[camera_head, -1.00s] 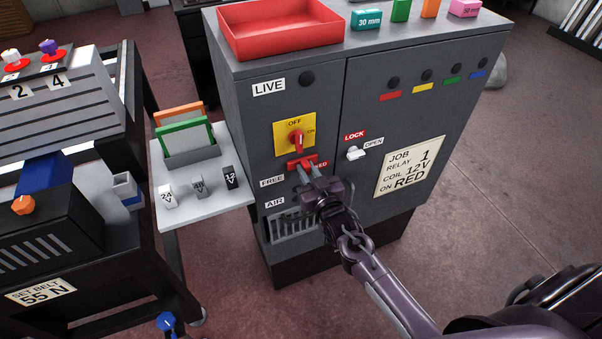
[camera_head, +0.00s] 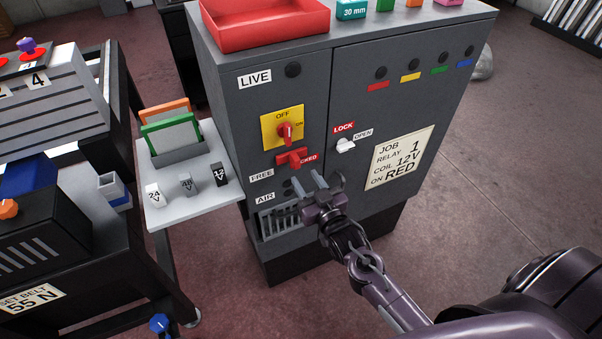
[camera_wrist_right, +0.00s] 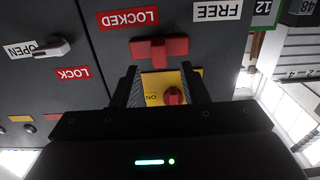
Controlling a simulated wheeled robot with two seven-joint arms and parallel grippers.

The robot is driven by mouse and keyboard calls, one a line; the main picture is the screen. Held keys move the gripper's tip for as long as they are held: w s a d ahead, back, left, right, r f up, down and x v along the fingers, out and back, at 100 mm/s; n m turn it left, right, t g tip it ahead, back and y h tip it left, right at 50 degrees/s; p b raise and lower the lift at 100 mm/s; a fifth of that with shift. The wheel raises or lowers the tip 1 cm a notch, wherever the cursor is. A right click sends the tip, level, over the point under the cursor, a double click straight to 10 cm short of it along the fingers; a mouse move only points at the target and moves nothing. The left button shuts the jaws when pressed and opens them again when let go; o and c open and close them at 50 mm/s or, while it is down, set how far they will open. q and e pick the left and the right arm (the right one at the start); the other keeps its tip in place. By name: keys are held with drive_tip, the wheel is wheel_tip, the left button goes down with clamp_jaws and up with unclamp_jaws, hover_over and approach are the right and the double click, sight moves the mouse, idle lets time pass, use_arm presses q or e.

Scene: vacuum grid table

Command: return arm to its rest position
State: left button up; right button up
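My right gripper (camera_head: 318,181) is open and empty in front of the grey cabinet (camera_head: 345,85), just below and apart from the red latch handle (camera_head: 294,158). The right arm comes in from the lower right. My left gripper is not in view.
A red rotary switch (camera_head: 287,132) on a yellow plate is above the latch. A white lever (camera_head: 345,146) sits by LOCK and OPEN. A side shelf (camera_head: 180,215) with several small blocks adjoins the cabinet's left. Open floor (camera_head: 500,180) lies to the right.

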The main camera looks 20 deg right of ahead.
drive_tip(key=shift+s, duration=0.75)
drive_tip(key=s+f+g, duration=0.3)
drive_tip(key=s+f, duration=0.1)
drive_tip(key=f, duration=0.6)
drive_tip(key=s+f+g, duration=0.2)
drive_tip(key=s+f, duration=0.2)
drive_tip(key=f, duration=0.6)
drive_tip(key=s+f+g, duration=0.3)
drive_tip(key=s+f, duration=0.1)
drive_tip(key=f, duration=0.6)
drive_tip(key=s+f+g, duration=0.3)
drive_tip(key=s+f, duration=0.3)
drive_tip(key=s, duration=0.4)
drive_tip(key=s+f+n+g+b, duration=0.1)
drive_tip(key=s+f+g, duration=0.2)
drive_tip(key=s+f, duration=0.3)
drive_tip(key=s+f+n+g, duration=0.1)
drive_tip(key=s+f+g, duration=0.2)
drive_tip(key=s, duration=1.1)
wheel_tip(320, 180, down, 3)
drive_tip(key=shift+r+h, duration=0.1)
drive_tip(key=shift+h, duration=0.2)
drive_tip(key=shift+a, duration=0.1)
